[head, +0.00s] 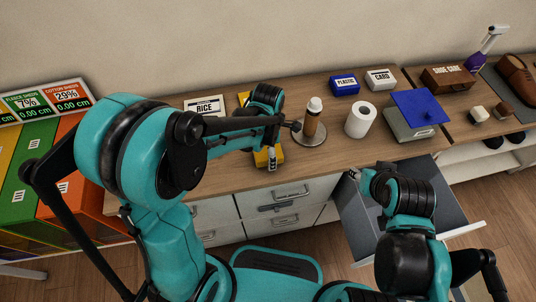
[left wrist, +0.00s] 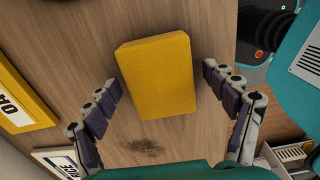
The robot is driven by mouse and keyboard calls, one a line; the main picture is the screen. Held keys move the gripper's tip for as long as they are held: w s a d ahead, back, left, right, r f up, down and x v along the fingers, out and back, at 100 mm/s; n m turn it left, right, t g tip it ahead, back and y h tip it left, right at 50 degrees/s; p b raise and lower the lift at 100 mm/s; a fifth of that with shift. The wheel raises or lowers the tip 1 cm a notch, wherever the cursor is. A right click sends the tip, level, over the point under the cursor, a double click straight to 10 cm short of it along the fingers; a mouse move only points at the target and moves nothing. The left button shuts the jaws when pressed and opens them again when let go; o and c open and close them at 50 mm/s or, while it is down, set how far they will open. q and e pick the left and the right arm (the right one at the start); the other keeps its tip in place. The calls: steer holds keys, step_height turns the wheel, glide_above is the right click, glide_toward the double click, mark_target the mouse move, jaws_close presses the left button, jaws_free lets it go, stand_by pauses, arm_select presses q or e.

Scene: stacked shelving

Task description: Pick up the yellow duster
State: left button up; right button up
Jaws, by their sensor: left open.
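The yellow duster (left wrist: 157,74) is a plain yellow block lying on the wooden surface in the left wrist view. In the head view a yellow patch (head: 262,158), apparently the duster, shows near the counter's front edge, partly hidden by my left arm and gripper. My left gripper (left wrist: 160,85) is open and empty, with one finger on each side of the duster and gaps between. My right gripper (head: 356,176) is at the open drawer in the head view; its fingers are too small to judge.
A RICE box (head: 205,105) and another yellow item (head: 243,98) stand behind my left arm. A grey drawer (head: 353,214) is open below the counter.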

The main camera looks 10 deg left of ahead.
arm_select(q)
steer(key=c, duration=1.2)
steer(key=shift+r, duration=0.1)
steer(key=shift+r, duration=0.1)
